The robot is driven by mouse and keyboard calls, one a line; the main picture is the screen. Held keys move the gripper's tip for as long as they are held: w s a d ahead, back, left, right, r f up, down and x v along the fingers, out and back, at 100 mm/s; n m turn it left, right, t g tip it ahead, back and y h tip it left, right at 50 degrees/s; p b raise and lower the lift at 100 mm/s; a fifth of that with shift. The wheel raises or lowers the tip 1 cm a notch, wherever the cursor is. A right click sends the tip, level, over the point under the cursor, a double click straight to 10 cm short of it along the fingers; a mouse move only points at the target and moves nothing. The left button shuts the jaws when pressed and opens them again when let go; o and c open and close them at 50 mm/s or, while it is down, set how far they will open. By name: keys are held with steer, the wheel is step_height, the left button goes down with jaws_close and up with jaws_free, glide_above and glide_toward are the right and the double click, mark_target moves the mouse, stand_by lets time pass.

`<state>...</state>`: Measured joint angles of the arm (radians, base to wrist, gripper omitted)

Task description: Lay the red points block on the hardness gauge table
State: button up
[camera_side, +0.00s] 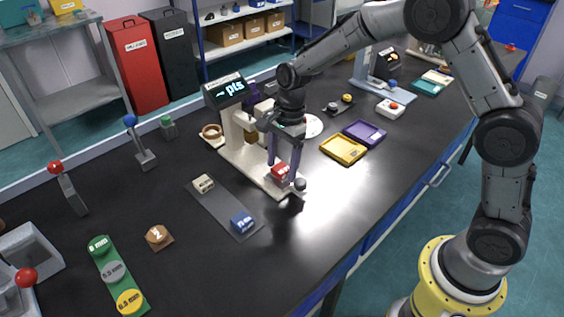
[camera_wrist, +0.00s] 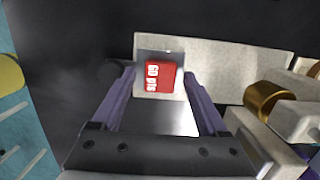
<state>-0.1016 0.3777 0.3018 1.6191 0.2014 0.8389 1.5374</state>
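The red block (camera_side: 281,170) lies on the near end of the hardness gauge's pale base (camera_side: 247,165). In the wrist view the red block (camera_wrist: 160,76) shows the white marking "60 pts" and sits on a small grey plate (camera_wrist: 172,52) on the pale base. My gripper (camera_side: 283,172) is low over this end, pointing down, with its purple fingers on either side of the block. In the wrist view my gripper (camera_wrist: 160,80) is open, with a gap between each finger and the block.
A grey strip (camera_side: 226,212) with a cream block (camera_side: 203,183) and a blue block (camera_side: 242,222) lies in front of the gauge. A yellow tray (camera_side: 343,149) and a purple tray (camera_side: 364,133) lie to the right. The front-right black tabletop is clear.

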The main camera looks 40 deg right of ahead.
steer(key=shift+r, duration=0.15)
step_height(320, 180, up, 12)
steer(key=d, duration=0.2)
stand_by(0.4)
steer(key=s+d+r+n+t, duration=0.2)
steer(key=s+r+n, duration=0.35)
steer(key=s, duration=0.25)
steer(key=s+d+n+t+h, duration=0.1)
steer(key=s+d+n, duration=0.1)
steer(key=s+n, duration=0.4)
steer(key=s+d+f+n+t, duration=0.1)
steer(key=s+n, duration=0.5)
steer(key=s, duration=0.7)
steer(key=shift+s+d+f+t+h, duration=0.2)
steer(key=shift+s+d+t+h, duration=0.15)
steer(key=shift+t, duration=0.45)
